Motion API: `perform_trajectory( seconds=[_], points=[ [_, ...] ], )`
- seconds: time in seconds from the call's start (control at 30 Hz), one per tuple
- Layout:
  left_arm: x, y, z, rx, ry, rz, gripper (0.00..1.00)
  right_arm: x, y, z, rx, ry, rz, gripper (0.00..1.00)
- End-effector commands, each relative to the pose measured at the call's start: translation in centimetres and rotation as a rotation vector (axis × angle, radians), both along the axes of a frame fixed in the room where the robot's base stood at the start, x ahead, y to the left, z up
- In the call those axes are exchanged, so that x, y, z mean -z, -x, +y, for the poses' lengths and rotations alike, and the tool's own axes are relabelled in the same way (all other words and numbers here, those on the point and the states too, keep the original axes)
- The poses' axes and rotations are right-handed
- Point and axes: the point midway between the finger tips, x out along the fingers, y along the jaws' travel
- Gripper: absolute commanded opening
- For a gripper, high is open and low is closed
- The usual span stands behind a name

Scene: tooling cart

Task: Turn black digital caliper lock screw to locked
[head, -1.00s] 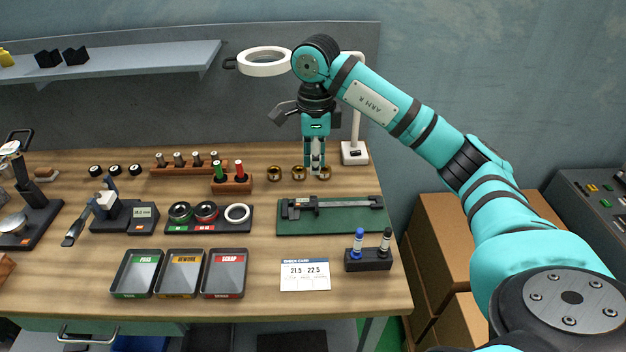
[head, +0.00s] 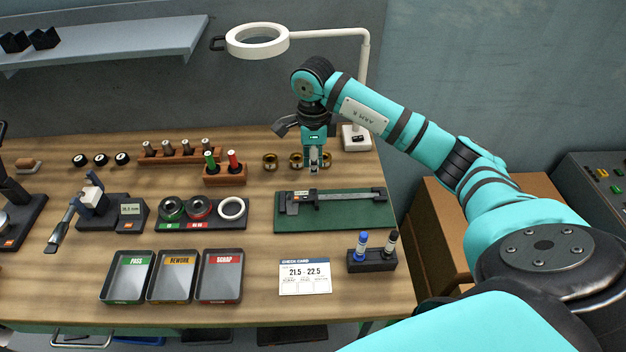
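The black digital caliper (head: 345,197) lies on a green mat (head: 350,219) at the right of the bench, its jaws to the left and its beam pointing right. Its lock screw is too small to make out. My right gripper (head: 314,168) points down just behind the caliper's slider, near the brass rings. Its fingers look close together, but whether they are shut is too small to tell. I cannot tell if it touches the caliper. My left gripper is not in view.
Several brass rings (head: 270,161) stand behind the mat. A magnifier lamp (head: 257,41) rises at the back. A marker holder (head: 372,262) and check card (head: 305,277) lie in front. Trays (head: 219,276), ring gauges (head: 232,208) and a micrometer stand (head: 93,201) are to the left.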

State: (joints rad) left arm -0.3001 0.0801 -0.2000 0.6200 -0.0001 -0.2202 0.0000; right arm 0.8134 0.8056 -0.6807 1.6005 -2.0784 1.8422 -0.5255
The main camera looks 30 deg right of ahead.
Motion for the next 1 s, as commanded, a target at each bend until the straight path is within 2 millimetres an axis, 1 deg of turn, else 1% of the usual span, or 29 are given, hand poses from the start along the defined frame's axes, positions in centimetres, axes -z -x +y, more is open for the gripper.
perform_trajectory(
  seconds=[0.03,0.2,0.3,0.4,0.57,0.8,0.9,1.0],
  points=[
    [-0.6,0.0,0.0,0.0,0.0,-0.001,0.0,1.0,0.2,0.1,0.0,-0.003,0.006,0.13],
    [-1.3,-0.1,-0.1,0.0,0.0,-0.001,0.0,4.3,0.1,0.1,0.0,-0.003,0.004,0.13],
    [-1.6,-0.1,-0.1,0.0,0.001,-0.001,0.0,5.8,0.1,0.1,0.0,-0.002,0.003,0.13],
    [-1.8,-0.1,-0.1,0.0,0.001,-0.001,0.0,6.9,0.0,0.1,0.0,-0.001,0.0,0.13],
    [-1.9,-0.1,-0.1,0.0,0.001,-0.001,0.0,7.6,0.0,0.1,-0.001,-0.001,-0.001,0.13],
    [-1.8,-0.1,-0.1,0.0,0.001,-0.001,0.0,7.7,0.0,0.0,-0.001,-0.001,-0.001,0.13],
    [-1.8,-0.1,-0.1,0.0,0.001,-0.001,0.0,7.7,0.0,0.0,-0.001,-0.001,-0.001,0.0],
    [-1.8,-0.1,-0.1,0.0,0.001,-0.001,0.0,7.7,0.0,0.0,-0.001,-0.001,-0.001,0.0]
  ],
)
